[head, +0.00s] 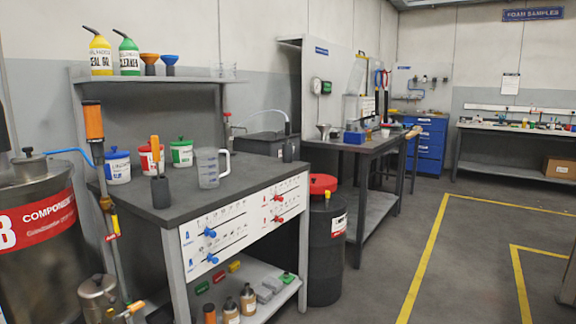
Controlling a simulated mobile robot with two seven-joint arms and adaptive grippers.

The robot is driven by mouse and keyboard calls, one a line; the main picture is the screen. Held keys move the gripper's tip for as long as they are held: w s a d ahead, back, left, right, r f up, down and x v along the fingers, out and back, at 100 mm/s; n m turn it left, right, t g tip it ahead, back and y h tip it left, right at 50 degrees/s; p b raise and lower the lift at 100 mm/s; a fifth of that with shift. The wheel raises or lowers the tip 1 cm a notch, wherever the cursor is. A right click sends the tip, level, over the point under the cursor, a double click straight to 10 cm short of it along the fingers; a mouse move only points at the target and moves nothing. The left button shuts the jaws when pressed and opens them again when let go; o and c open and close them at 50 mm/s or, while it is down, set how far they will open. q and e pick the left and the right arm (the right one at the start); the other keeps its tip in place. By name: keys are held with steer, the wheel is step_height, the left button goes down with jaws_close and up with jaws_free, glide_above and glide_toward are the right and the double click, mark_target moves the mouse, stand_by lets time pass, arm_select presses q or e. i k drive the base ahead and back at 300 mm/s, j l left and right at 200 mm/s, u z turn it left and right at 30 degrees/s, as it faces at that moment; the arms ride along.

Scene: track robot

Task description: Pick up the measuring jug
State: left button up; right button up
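The measuring jug (208,169) is clear with a white handle on its right side.
White tubs with blue (117,168), red (150,160) and green (181,153) lids stand left of the jug. A shelf (150,79) overhangs the bench. A drum (42,230) stands at left, a red-lidded bin (326,245) at right. Floor (470,240) at right is clear.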

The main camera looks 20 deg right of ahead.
mark_target(207, 157)
steer(key=z, duration=0.2)
steer(key=l+u, duration=0.1)
steer(key=u, duration=0.35)
steer(key=l+u, duration=0.3)
steer(key=l, duration=0.25)
steer(key=i+l+u, duration=0.1)
steer(key=l+u, duration=0.2)
steer(key=l, duration=0.25)
steer(key=l+u, duration=0.1)
steer(key=l, duration=0.65)
steer(key=k+l+u, duration=0.1)
steer(key=l, duration=0.65)
steer(key=k+l+u, duration=0.1)
steer(key=l, duration=0.65)
